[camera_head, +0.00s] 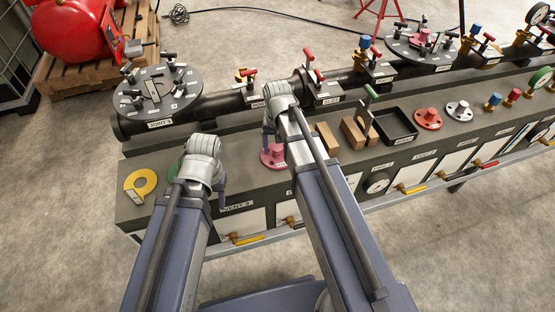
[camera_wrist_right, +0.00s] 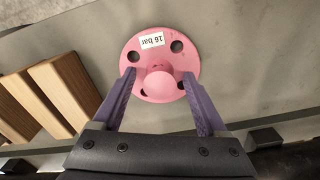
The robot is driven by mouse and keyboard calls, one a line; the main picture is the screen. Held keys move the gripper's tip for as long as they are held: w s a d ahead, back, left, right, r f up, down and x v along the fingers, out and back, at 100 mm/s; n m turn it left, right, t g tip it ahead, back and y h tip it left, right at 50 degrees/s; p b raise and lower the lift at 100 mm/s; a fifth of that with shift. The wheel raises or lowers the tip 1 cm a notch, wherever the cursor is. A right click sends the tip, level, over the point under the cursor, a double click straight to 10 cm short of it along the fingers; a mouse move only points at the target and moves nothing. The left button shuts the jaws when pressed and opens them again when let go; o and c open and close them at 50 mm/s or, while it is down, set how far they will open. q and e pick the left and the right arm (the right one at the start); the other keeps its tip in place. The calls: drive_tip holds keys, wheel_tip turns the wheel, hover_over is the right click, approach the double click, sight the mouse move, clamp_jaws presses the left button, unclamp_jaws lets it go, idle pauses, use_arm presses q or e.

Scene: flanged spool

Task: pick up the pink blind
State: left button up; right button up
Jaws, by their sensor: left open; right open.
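The pink blind (camera_head: 268,157) is a round flange with a raised knob, lying on the grey bench top, partly hidden behind my right gripper. In the right wrist view the pink blind (camera_wrist_right: 178,48) shows bolt holes and a "16 bar" label. My right gripper (camera_wrist_right: 158,82) is open, its two purple fingers on either side of the knob, which sits between the fingertips; I cannot tell whether they touch it. My right gripper (camera_head: 275,140) also shows above the blind in the head view. My left gripper (camera_head: 197,192) is open and empty over the bench's left part.
A yellow ring (camera_head: 140,184) lies at the bench's left end. Wooden blocks (camera_head: 353,133), a black tray (camera_head: 396,126) and a red flange (camera_head: 428,119) sit to the right. A black pipe with a large flange (camera_head: 157,90) runs behind.

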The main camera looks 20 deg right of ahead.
drive_tip(key=shift+f, duration=0.1)
clamp_jaws()
idle(0.6)
idle(0.8)
